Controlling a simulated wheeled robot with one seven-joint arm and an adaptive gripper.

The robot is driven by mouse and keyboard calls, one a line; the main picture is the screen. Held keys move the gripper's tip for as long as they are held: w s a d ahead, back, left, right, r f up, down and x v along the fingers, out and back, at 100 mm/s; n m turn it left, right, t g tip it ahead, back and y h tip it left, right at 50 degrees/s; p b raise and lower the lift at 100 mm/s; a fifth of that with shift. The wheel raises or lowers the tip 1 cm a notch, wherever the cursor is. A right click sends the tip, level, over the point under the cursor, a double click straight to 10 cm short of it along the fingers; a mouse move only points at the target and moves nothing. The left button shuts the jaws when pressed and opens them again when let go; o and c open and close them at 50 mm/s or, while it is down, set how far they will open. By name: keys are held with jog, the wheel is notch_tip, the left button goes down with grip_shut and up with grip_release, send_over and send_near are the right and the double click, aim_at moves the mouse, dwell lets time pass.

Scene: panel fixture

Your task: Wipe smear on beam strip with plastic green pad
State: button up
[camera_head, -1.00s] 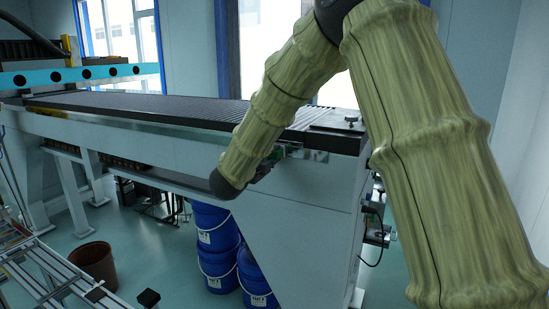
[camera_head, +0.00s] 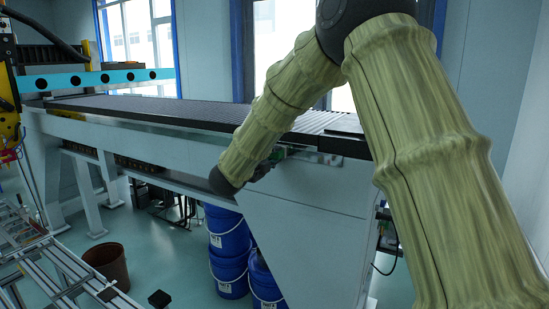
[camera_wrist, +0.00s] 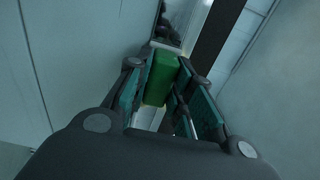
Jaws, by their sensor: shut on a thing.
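The green pad (camera_wrist: 160,78) is between the fingers of my gripper (camera_wrist: 166,95) in the wrist view, and my gripper is shut on it. A pale edge shows at the pad's far end, close to the shiny beam strip (camera_wrist: 192,22). I cannot tell whether they touch. In the head view my gripper (camera_head: 264,170) is partly hidden behind my forearm, at the side of the long machine beam. A bit of the green pad (camera_head: 277,155) shows there beside the strip (camera_head: 325,159). I cannot make out a smear; dark patches on the strip may be reflections.
The long machine bed (camera_head: 150,108) runs back to the left above its white side panel (camera_head: 310,205). Blue buckets (camera_head: 228,235) stand below it. A brown bin (camera_head: 107,263) and a metal frame (camera_head: 50,265) are at the lower left.

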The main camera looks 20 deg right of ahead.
jog(key=shift+w+a, duration=0.65)
jog(key=shift+w, duration=0.25)
jog(key=shift+w+a, duration=0.1)
jog(key=w+a+b, duration=0.1)
jog(key=w+a, duration=0.2)
jog(key=w, duration=0.2)
jog(key=shift+a+b, duration=0.35)
jog(key=shift+a, duration=0.1)
jog(key=shift+b+v, duration=0.75)
jog(key=shift+v, duration=2.15)
jog(key=shift+f, duration=0.1)
